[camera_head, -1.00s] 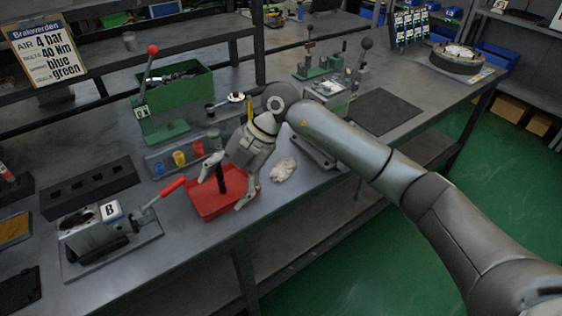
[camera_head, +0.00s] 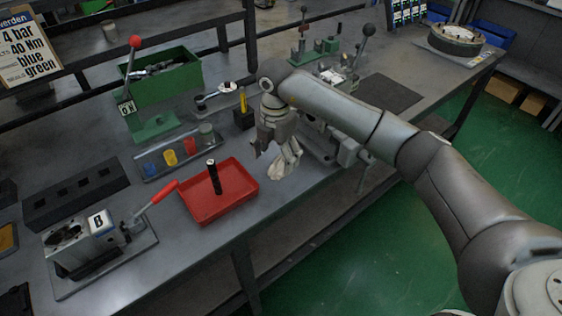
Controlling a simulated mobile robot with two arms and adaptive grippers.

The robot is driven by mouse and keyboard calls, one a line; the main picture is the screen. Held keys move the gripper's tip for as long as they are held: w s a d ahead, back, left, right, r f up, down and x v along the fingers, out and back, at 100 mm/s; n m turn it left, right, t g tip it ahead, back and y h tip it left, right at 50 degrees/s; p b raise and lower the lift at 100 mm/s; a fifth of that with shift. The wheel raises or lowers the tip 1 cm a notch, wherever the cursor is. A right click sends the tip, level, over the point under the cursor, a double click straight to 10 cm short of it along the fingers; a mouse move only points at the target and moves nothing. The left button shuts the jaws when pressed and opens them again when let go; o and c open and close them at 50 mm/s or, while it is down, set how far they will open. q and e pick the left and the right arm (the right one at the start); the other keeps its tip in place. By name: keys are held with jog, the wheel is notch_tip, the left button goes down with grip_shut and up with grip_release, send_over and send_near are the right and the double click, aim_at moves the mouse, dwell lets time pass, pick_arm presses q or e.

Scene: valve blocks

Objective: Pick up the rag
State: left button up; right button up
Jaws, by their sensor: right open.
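The rag (camera_head: 285,168) is a small crumpled off-white cloth on the grey bench, right of the red tray (camera_head: 237,192) in the head view. My right gripper (camera_head: 279,157) is open and points down right over the rag, its fingers close around it. One finger shows on the rag's left side; the other is hard to tell apart from the pale cloth. I cannot tell whether the fingers touch the rag. My left gripper is not in view.
A vise-like block marked B (camera_head: 97,224) with a red-handled lever is at the left. Small coloured cups (camera_head: 170,157) and a green bin (camera_head: 160,80) stand behind. The bench's front edge is close to the rag.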

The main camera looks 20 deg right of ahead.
aim_at(276, 164)
notch_tip(276, 164, down, 3)
jog(key=shift+s+f, duration=0.1)
jog(key=shift+f, duration=0.15)
jog(key=c, duration=1)
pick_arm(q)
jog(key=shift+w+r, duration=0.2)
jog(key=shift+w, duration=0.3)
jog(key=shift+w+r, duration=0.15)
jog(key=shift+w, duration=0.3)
pick_arm(e)
jog(key=shift+c, duration=0.2)
jog(key=shift+r, duration=0.8)
jog(key=s+a+r+b, duration=0.1)
jog(key=s+a+r, duration=0.7)
jog(key=r, duration=0.3)
jog(key=shift+s+b, duration=0.4)
jog(key=shift+s, duration=0.4)
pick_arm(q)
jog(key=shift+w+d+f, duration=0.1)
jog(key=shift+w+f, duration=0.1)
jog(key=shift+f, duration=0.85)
pick_arm(e)
jog(key=shift+s+a+r, duration=0.3)
jog(key=shift+s+a, duration=0.15)
jog(key=shift+s, duration=0.15)
